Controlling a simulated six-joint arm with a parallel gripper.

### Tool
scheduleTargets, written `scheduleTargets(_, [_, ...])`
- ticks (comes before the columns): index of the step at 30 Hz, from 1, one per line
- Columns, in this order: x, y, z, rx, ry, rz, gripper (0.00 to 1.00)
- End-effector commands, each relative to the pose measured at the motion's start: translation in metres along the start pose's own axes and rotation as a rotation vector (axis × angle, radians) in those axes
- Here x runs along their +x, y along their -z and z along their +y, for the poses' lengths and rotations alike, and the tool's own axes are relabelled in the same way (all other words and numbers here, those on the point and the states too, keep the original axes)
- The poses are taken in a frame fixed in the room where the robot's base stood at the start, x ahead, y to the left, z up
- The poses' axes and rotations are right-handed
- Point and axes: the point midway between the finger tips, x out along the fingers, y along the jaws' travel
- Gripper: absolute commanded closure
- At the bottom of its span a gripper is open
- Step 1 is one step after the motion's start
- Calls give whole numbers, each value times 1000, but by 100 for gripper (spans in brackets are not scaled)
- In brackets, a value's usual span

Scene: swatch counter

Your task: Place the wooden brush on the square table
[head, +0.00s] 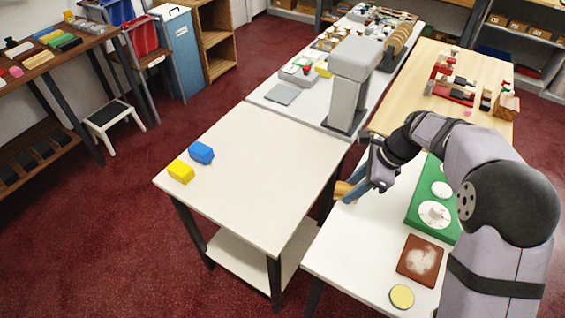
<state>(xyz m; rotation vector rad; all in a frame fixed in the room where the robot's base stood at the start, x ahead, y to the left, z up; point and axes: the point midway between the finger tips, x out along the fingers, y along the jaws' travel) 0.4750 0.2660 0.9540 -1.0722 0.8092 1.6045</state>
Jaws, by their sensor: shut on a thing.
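The wooden brush (343,188) shows as a small tan piece at the jaws of my gripper (352,192). My gripper is shut on it, and the bluish fingers hide much of it. They are at the left edge of the white table on the right, near the gap to the cream square table (255,185). I cannot tell whether the brush touches the white surface. The square table stands left of my gripper, with a blue block (201,153) and a yellow block (181,172) near its left edge.
The white table (345,245) holds a green board with white dials (435,213), a brown tray (420,260) and a round yellow disc (401,297). A tall grey stand (350,85) rises behind the square table. The square table's middle and right are clear.

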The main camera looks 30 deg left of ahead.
Motion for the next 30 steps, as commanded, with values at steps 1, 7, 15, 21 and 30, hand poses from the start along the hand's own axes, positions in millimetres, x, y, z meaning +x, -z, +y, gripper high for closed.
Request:
scheduleTargets(1, [15, -25, 2, -23, -9, 0, 90])
scheduleTargets(7, [52, -104, 18, -65, -27, -1, 90])
scheduleTargets(15, [82, -169, 43, -98, -41, 0, 90])
scheduleTargets(21, [88, -185, 51, -105, -44, 1, 90])
scheduleTargets(30, [106, -178, 52, -103, -48, 2, 90])
